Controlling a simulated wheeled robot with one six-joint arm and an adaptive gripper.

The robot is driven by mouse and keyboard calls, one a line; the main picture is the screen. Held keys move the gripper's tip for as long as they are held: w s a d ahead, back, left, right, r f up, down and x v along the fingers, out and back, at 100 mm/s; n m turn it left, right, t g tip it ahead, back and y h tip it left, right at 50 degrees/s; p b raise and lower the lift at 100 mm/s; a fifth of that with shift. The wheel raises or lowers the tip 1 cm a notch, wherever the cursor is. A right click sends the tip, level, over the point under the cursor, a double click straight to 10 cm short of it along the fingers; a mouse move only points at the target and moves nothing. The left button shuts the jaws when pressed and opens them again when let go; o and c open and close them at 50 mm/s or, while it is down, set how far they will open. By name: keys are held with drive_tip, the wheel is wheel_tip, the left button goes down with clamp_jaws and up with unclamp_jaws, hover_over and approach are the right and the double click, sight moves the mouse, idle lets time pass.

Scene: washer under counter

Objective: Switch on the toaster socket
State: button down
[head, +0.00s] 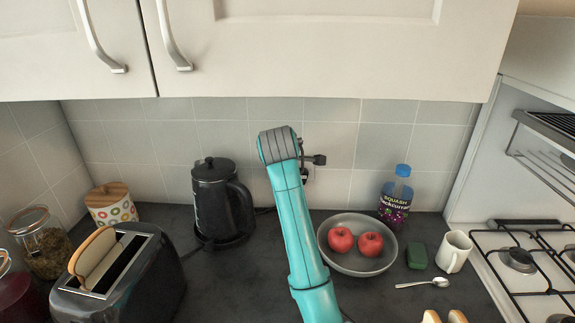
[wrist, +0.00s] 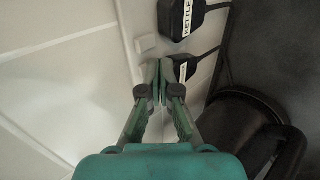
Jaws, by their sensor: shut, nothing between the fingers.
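In the wrist view, my gripper (wrist: 158,72) is shut and empty, its fingertips at the wall socket beside two black plugs. One plug (wrist: 181,18) carries a white label reading KETTLE. The other plug (wrist: 186,66) is partly hidden by the fingertips, and its label cannot be read. A small pale raised piece, perhaps a rocker switch (wrist: 146,43), shows on the socket to the left of the plugs. Whether the fingertips touch the socket cannot be told. In the head view, my arm hides most of the socket. The toaster (head: 125,275) stands at the lower left with bread in it.
The black kettle (head: 212,205) stands left of my arm, near the wall; it also shows in the wrist view (wrist: 245,120). A grey bowl (head: 352,263) with two red apples, a squash bottle (head: 396,195) and a mug (head: 453,252) stand to the right. Cupboards (head: 330,55) hang above.

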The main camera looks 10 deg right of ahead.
drive_tip(key=shift+w, duration=0.1)
drive_tip(key=shift+r, duration=0.1)
drive_tip(key=shift+w+r, duration=0.15)
drive_tip(key=shift+r, duration=0.55)
idle(0.3)
